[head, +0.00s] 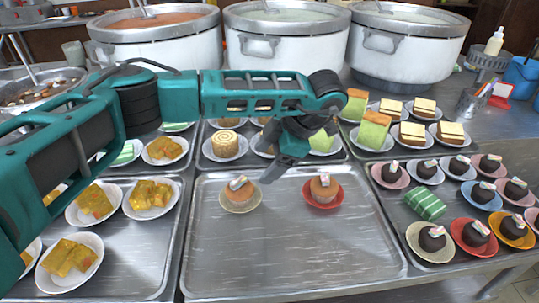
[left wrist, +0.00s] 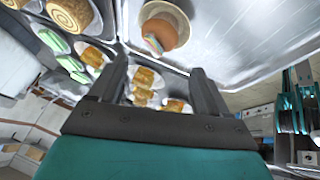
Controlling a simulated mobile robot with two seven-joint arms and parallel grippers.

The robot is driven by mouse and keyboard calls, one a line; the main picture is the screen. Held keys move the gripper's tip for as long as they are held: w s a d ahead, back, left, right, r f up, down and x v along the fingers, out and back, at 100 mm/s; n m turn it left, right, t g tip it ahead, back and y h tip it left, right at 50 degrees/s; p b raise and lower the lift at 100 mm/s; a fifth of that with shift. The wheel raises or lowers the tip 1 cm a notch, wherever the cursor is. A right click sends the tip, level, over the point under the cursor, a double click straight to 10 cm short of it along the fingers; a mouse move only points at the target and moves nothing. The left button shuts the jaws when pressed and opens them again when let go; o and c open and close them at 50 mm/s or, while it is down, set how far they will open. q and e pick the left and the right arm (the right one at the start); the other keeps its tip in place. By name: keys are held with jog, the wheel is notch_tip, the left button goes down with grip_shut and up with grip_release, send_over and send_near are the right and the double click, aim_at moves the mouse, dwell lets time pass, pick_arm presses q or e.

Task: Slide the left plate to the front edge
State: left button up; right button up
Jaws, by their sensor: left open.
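The left plate (head: 241,209) is cream and holds a brown muffin (head: 240,193) with a small label on top. It stands on the middle metal tray towards the back. A red plate (head: 323,204) with a similar muffin stands to its right. My left gripper (head: 268,179) is open and empty, pointing down beside the cream plate on its right, apart from it as far as I can tell. In the left wrist view a light plate (left wrist: 153,9) with a muffin (left wrist: 163,34) lies beyond the open fingers (left wrist: 160,75). My right gripper is not in view.
The front of the middle tray (head: 290,255) is bare. Plates of yellow cakes (head: 152,196) fill the left tray. Chocolate cakes on coloured plates (head: 476,235) stand on the right tray. Cake slices (head: 373,130) and large pots (head: 285,45) stand behind.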

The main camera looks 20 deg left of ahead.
aim_at(244, 186)
pick_arm(q)
jog(key=x, duration=1.2)
jog(key=shift+a+f, duration=0.1)
jog(key=shift+c, duration=0.2)
jog(key=c, duration=0.7)
